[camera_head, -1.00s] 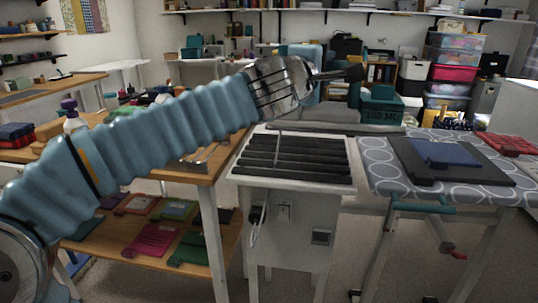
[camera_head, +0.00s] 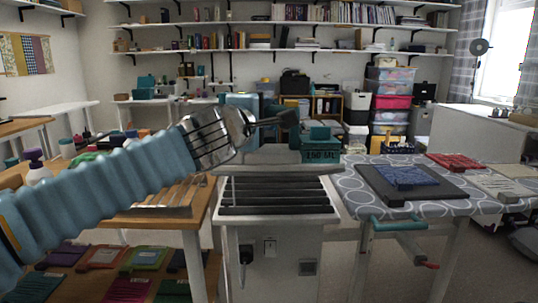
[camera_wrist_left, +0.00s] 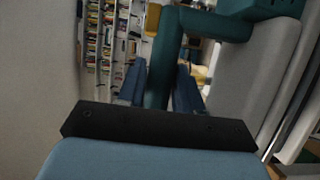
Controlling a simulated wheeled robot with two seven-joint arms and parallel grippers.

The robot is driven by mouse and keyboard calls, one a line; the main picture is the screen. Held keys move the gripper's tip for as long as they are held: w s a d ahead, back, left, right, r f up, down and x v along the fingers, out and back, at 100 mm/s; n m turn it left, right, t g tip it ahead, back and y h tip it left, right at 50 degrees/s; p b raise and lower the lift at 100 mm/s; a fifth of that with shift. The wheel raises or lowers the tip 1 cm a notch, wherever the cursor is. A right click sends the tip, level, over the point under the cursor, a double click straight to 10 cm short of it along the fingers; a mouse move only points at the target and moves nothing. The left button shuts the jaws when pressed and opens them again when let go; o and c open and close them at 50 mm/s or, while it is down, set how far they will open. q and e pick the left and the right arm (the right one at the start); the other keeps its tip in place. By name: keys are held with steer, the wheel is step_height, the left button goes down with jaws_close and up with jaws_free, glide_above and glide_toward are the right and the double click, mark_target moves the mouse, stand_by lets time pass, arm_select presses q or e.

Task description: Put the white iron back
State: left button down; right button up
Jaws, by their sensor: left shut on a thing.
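The white iron (camera_head: 268,156) shows in the head view as a pale grey-white body with a teal tank marked "150 ML" at its right end. It is at the far side of the white stand with the black ribbed rack (camera_head: 275,210). I cannot tell whether it touches the stand. My left gripper (camera_head: 288,119) is over the iron and shut on its teal handle. In the left wrist view the teal handle (camera_wrist_left: 160,75) runs between the jaws, with the pale body (camera_wrist_left: 255,70) to its right. The right gripper is not in view.
To the right stands an ironing board (camera_head: 345,180) with a dark mat (camera_head: 445,197) and folded blue fabric (camera_head: 400,176). To the left is a wooden table (camera_head: 140,221) with metal rulers. The front of the rack is bare.

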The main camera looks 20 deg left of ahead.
arm_select(q)
steer(key=w+a+f+b, duration=0.2)
steer(key=w+a+f, duration=0.1)
steer(key=w+f, duration=0.8)
steer(key=shift+w+a+f, duration=0.4)
steer(key=shift+w, duration=0.35)
steer(key=c, duration=1.2)
jaws_free()
steer(key=shift+f, duration=0.2)
steer(key=o, duration=0.4)
steer(key=shift+o, duration=0.2)
steer(key=shift+b, duration=0.3)
